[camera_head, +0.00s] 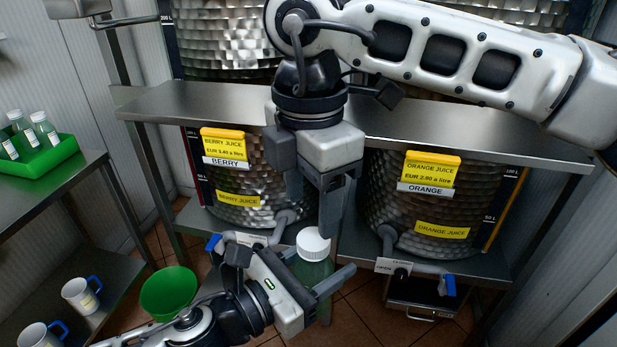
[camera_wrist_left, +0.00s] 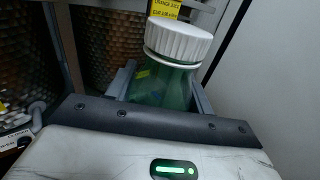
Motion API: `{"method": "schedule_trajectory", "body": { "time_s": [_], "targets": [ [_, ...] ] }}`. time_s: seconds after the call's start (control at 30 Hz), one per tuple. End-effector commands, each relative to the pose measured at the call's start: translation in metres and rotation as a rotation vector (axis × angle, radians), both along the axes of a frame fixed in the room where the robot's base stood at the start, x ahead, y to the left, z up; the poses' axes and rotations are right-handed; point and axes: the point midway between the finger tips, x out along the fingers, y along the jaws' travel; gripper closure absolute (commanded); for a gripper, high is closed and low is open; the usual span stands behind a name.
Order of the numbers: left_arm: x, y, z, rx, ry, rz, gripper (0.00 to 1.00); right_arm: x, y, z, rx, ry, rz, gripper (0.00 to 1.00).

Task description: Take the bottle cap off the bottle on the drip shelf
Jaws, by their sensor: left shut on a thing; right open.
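The bottle (camera_head: 313,272) is green and see-through, upright, with a ribbed white bottle cap (camera_head: 313,243) on its neck. My left gripper (camera_head: 322,283) is shut on the bottle body, below the cap. In the left wrist view the bottle (camera_wrist_left: 160,86) stands between the fingers and the cap (camera_wrist_left: 178,40) sits on it. My right gripper (camera_head: 312,205) points down just above the cap, open and empty; whether a finger touches the cap I cannot tell. The bottle's base is hidden by my left gripper, so I cannot tell whether a drip shelf bears it.
Steel berry (camera_head: 255,180) and orange (camera_head: 390,200) juice tanks stand behind, under a metal shelf (camera_head: 420,140). A blue-handled tap (camera_head: 447,285) is at right, over a drip shelf (camera_head: 425,297). A green bowl (camera_head: 168,292), mugs (camera_head: 80,295) and a green bottle tray (camera_head: 45,152) are left.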

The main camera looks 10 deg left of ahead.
Motion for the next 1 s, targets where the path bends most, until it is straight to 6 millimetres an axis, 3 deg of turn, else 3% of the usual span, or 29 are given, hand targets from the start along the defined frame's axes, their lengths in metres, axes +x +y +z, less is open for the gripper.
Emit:
{"method": "schedule_trajectory", "body": {
  "time_s": [0.3,0.7,0.87,1.0],
  "targets": [
    [0.0,0.0,0.001,-0.001,-0.002,0.0,1.0,0.0,0.0,-0.044,0.003,0.003,0.002,0.43],
    [0.0,0.0,0.001,-0.001,-0.002,0.0,1.0,0.0,0.0,-0.052,0.004,0.002,0.002,0.43],
    [0.0,0.0,0.001,-0.001,-0.002,-0.001,1.0,0.0,0.0,-0.052,0.005,0.002,0.002,0.88],
    [-0.001,-0.001,0.001,-0.001,-0.002,-0.003,1.0,0.0,0.001,-0.052,0.006,0.001,0.002,0.9]
  ]
}}
